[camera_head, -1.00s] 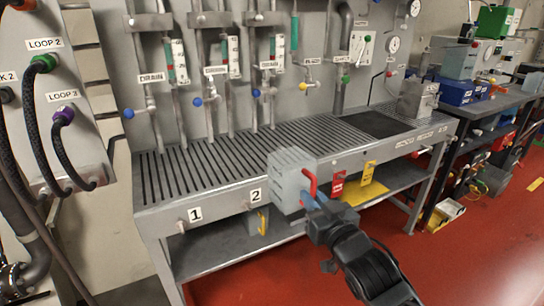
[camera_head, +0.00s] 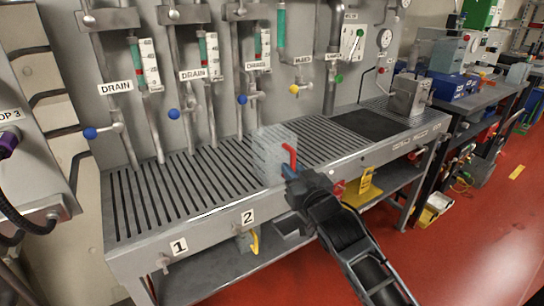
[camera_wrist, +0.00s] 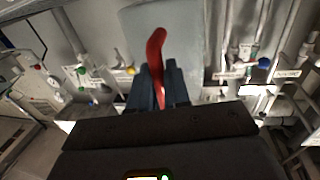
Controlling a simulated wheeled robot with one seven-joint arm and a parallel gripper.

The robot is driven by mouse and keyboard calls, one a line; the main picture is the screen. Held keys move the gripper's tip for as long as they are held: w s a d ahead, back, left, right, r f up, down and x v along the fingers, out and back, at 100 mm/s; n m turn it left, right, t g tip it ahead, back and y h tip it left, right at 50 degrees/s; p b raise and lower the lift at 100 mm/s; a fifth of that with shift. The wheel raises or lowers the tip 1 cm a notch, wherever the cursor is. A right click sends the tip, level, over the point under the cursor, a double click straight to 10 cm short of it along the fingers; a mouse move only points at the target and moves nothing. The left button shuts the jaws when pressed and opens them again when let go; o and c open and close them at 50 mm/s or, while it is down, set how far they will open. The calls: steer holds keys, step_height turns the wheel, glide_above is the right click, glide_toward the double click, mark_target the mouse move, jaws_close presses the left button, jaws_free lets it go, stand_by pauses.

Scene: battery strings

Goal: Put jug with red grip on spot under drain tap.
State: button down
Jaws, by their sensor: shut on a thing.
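A pale grey jug (camera_head: 266,158) with a red grip (camera_head: 290,155) is held in front of the slotted bench top (camera_head: 150,205). My gripper (camera_head: 288,171) is shut on the red grip. In the wrist view the fingers (camera_wrist: 158,88) close around the red grip (camera_wrist: 155,50), with the jug (camera_wrist: 192,28) beyond them. The jug looks upright; whether it touches the bench is unclear. Several taps with blue knobs stand along the back, one (camera_head: 90,133) at far left by a DRAIN label (camera_head: 117,86). Another DRAIN label (camera_head: 192,74) is further right. No marked spot is distinguishable.
Number plates 1 (camera_head: 179,246) and 2 (camera_head: 247,217) are on the bench front. A container with a yellow grip (camera_head: 254,242) is on the lower shelf. A dark panel (camera_head: 372,124) and grey block (camera_head: 409,97) are at right. The slotted top left of the jug is clear.

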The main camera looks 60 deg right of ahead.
steer(key=p+x, duration=0.2)
steer(key=x, duration=1)
steer(key=shift+w, duration=0.1)
steer(key=shift+f+p, duration=0.4)
steer(key=shift+f, duration=1.35)
steer(key=shift+f, duration=0.2)
steer(key=c, duration=1.1)
jaws_free()
steer(key=shift+r, duration=0.1)
